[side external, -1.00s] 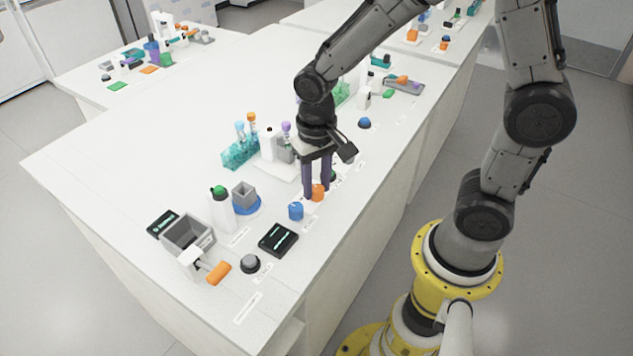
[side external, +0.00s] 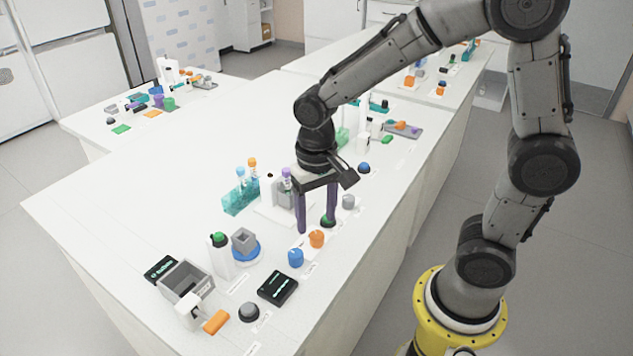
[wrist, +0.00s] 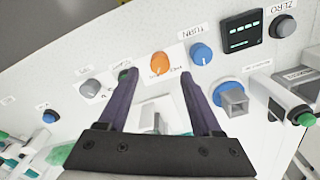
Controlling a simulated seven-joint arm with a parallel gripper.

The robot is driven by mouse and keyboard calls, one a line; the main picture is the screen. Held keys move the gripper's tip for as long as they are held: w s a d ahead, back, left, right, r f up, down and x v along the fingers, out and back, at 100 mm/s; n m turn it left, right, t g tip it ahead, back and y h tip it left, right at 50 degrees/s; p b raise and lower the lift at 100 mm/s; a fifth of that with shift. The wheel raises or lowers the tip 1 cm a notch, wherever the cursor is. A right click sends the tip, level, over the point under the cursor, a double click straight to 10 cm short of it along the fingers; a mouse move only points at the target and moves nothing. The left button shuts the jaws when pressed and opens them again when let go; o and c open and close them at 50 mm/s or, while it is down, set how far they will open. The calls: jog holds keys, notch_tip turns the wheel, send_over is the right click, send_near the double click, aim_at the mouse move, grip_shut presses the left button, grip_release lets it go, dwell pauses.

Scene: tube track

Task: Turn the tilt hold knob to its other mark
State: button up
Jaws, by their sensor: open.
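An orange knob (side external: 316,239) stands on the bench in a row of controls. In the wrist view the orange knob (wrist: 160,63) sits on a white plate with small marks either side, too small to read surely. No label that clearly says tilt hold can be read, so I cannot confirm which knob it is. My gripper (side external: 316,226) is open and empty, pointing down. In the wrist view the fingertips (wrist: 158,75) lie either side of the orange knob's lower edge, apart from it.
A blue knob (wrist: 201,53) by a TURN label is right of the orange one. A green knob (wrist: 126,74) is partly hidden by the left finger. A grey knob (wrist: 90,88), black display (side external: 278,287) and grey box (side external: 187,280) stand nearby.

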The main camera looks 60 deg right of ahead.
aim_at(317, 233)
notch_tip(317, 233, up, 10)
dwell(0.3)
jog(key=s+d+r+t, duration=0.3)
jog(key=s+r, duration=0.1)
jog(key=s, duration=0.3)
jog(key=s+f+n+t, duration=0.2)
jog(key=s+f+n, duration=0.1)
jog(key=s+n, duration=0.2)
jog(key=shift+s+d+t, duration=0.3)
jog(key=shift+s+d, duration=0.1)
jog(key=shift+s, duration=0.05)
